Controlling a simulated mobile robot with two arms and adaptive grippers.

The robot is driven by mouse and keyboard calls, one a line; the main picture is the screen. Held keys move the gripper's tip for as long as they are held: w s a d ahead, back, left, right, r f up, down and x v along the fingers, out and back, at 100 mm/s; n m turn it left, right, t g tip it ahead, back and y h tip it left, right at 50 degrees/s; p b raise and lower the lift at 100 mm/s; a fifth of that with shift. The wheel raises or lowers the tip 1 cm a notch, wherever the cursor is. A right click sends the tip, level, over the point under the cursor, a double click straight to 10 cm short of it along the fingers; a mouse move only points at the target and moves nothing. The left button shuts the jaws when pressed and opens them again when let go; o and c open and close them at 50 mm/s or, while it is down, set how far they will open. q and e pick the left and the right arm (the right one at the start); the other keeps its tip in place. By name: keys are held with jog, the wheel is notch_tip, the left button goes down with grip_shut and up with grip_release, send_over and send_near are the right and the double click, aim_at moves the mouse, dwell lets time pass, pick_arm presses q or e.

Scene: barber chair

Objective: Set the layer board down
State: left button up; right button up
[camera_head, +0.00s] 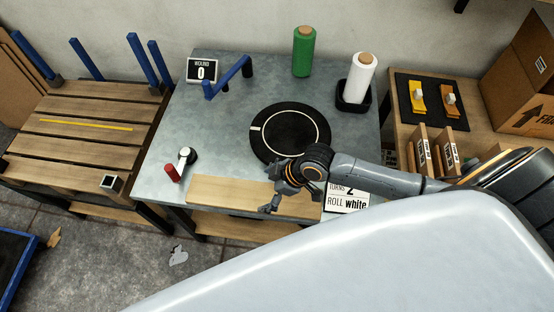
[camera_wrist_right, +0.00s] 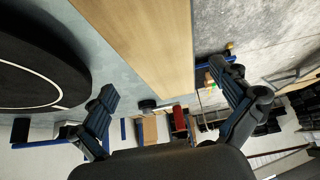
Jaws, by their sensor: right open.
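The layer board, a long light wooden board (camera_head: 225,190), lies along the front edge of the grey metal table (camera_head: 215,130). In the right wrist view the board (camera_wrist_right: 150,40) runs from the top down between the lines of the two fingers. My right gripper (camera_head: 270,190) is over the middle of the board with its fingers spread, one toward each long side. It also shows open in the right wrist view (camera_wrist_right: 166,84), and no finger is seen pressing on the board. The gripper and arm hide part of the board. My left gripper is in neither view.
A black turntable disc (camera_head: 290,128) is just behind the board. A red-handled crank (camera_head: 180,162) stands left, a blue bracket (camera_head: 228,77) behind. Green (camera_head: 304,52) and white (camera_head: 359,80) rolls stand at the back. A sign (camera_head: 347,197) hangs at the front right.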

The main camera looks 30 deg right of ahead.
jog(key=v, duration=0.8)
jog(key=shift+f, duration=0.15)
